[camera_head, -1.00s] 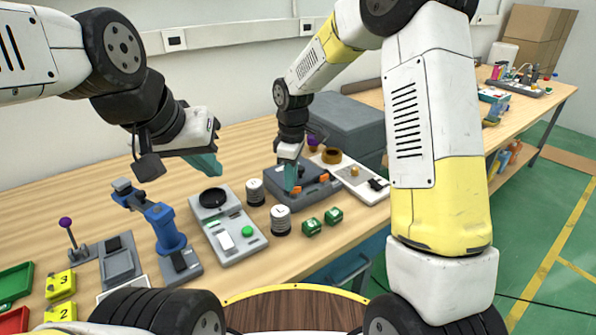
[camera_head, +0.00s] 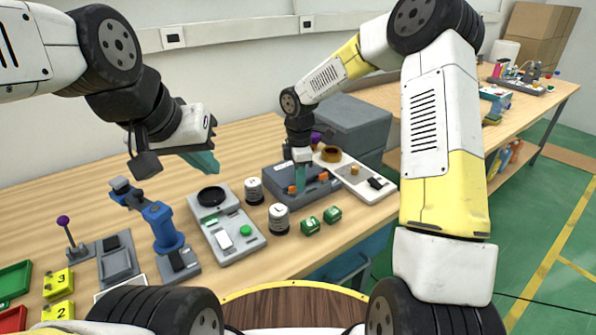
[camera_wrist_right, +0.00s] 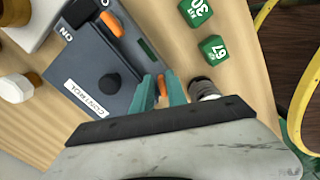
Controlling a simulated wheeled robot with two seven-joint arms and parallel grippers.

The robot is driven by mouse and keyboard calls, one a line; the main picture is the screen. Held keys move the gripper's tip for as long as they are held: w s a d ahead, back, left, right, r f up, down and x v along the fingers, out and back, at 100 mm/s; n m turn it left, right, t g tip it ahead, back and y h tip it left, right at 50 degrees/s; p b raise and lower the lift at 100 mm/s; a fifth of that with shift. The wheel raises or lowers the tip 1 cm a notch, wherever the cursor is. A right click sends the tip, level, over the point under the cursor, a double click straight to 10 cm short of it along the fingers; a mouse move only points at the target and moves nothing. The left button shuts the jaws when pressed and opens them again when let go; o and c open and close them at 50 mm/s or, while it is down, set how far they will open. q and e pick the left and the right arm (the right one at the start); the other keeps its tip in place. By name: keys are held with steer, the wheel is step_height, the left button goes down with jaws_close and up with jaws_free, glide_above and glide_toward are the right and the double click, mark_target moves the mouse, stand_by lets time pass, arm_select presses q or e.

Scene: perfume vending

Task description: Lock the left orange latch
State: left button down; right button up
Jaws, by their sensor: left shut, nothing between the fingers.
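The grey control case (camera_head: 272,185) lies on the table, with a dark knob (camera_wrist_right: 109,83) on its top. Its left orange latch (camera_head: 291,190) is at the front edge, and the right orange latch (camera_head: 322,176) is further along. My right gripper (camera_head: 300,188) points down at the left latch. In the right wrist view its teal fingers (camera_wrist_right: 161,82) stand slightly apart around that latch (camera_wrist_right: 162,88); whether they squeeze it I cannot tell. The other latch (camera_wrist_right: 111,24) is clear of the fingers. My left gripper (camera_head: 208,165) is shut and empty, raised above the scale.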

steer(key=shift+f, duration=0.3)
jaws_close()
